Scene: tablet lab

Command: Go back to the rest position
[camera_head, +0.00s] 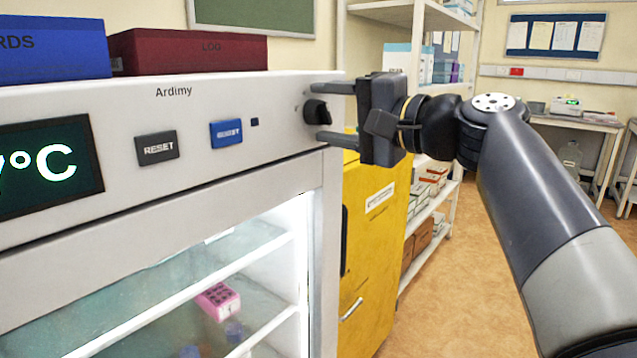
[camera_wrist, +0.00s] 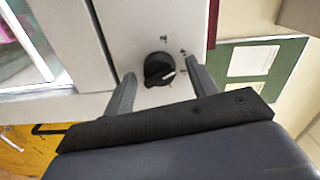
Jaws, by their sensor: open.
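My gripper (camera_head: 322,112) is open at the right end of the fridge's front panel (camera_head: 250,85). Its two fingers point left toward the panel, one above and one below the black knob (camera_head: 315,112). In the wrist view the knob (camera_wrist: 159,69) sits between the spread fingertips (camera_wrist: 160,80), with a gap on both sides. The knob has a light pointer line. Whether a fingertip touches the panel I cannot tell. My arm reaches in from the right side of the head view.
The panel has a RESET button (camera_head: 157,148), a blue button (camera_head: 226,133) and a green display (camera_head: 45,165). Blue (camera_head: 50,50) and dark red (camera_head: 190,52) boxes lie on top. A yellow cabinet (camera_head: 375,250) and shelves (camera_head: 440,190) stand behind. Floor is clear at right.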

